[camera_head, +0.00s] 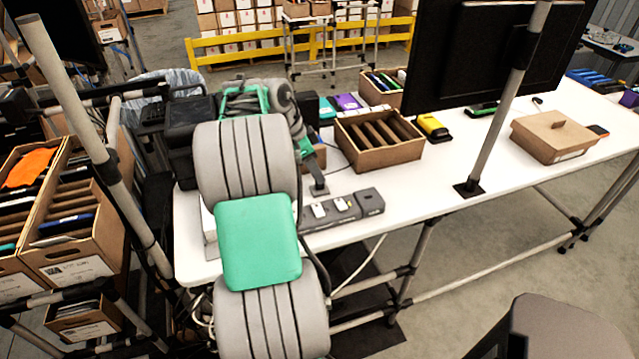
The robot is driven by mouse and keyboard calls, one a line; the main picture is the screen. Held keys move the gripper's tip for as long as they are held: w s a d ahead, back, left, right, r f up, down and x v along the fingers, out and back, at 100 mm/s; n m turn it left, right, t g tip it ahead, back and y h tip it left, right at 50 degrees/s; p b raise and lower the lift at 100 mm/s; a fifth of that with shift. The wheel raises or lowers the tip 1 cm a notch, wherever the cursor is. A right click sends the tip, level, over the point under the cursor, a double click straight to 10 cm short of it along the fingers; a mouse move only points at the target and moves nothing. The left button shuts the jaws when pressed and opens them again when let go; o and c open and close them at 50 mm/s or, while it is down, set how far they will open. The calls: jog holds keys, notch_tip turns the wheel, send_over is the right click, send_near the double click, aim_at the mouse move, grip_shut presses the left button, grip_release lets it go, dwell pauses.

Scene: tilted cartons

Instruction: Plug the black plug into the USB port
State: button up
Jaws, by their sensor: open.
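A grey power strip (328,222) lies along the front edge of the white table, right of my arm. Two small pale pieces, one at the left (319,211) and one with a yellowish spot (342,204), sit on it. A dark grey block (369,202) forms its right end. I cannot make out which part is the USB port. I cannot pick out the black plug. My grey and green arm covers the table's left part and the strip's left end.
An open divided carton (380,140) stands behind the strip, with a yellow object (433,127) beside it. A metal post (500,110) rises from the table in front of a black monitor (470,60). A closed carton (556,137) is at right. Bare tabletop (420,180) lies between.

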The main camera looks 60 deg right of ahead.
jog(key=x, duration=0.4)
jog(key=shift+a, duration=0.1)
grip_shut()
dwell(0.3)
